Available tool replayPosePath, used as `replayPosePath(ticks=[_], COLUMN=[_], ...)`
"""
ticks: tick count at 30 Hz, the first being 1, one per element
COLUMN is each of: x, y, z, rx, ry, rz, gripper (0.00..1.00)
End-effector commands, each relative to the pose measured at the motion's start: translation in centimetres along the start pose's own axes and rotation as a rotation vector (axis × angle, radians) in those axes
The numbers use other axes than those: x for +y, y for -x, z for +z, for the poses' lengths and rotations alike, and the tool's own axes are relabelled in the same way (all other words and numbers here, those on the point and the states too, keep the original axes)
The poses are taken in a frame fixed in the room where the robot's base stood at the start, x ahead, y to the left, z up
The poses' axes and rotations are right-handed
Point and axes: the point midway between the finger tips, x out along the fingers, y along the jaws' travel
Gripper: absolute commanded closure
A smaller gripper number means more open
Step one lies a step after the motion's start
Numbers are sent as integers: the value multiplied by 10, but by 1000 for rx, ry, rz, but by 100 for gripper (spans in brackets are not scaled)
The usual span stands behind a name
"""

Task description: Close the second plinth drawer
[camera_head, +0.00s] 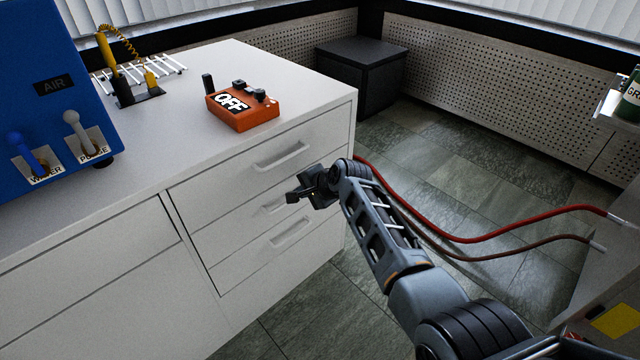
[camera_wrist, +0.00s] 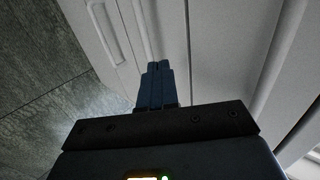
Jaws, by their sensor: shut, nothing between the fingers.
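The white plinth cabinet has a right-hand column of three drawers in the head view. The second drawer (camera_head: 235,217) is the middle one, and its bar handle is partly hidden behind my gripper (camera_head: 294,196). Its front looks nearly in line with its neighbours; I cannot tell whether a small gap is left. My gripper is shut and empty, in front of the middle drawer near its handle. In the wrist view the shut fingers (camera_wrist: 158,70) point at the pale drawer fronts; I cannot tell whether they touch.
The top drawer handle (camera_head: 283,157) and lower drawer handle (camera_head: 290,232) are close by. An orange OFF box (camera_head: 243,108) and a blue AIR panel (camera_head: 45,80) stand on the worktop (camera_head: 180,120). Red hoses (camera_head: 480,240) hang right of my arm. Tiled floor (camera_head: 480,165) is open behind.

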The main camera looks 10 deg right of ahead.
Motion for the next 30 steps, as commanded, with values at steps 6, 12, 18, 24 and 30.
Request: replayPosePath(ticks=[6, 12, 18, 24, 30], x=[-1, 0, 1, 7, 60], y=[36, 61, 72, 74, 87], z=[-1, 0, 0, 0, 9], rx=[2, 1, 0, 5, 65], ry=[-2, -1, -2, 3, 76], rz=[-1, 0, 1, 2, -2], gripper=[100, 100, 100, 100, 100])
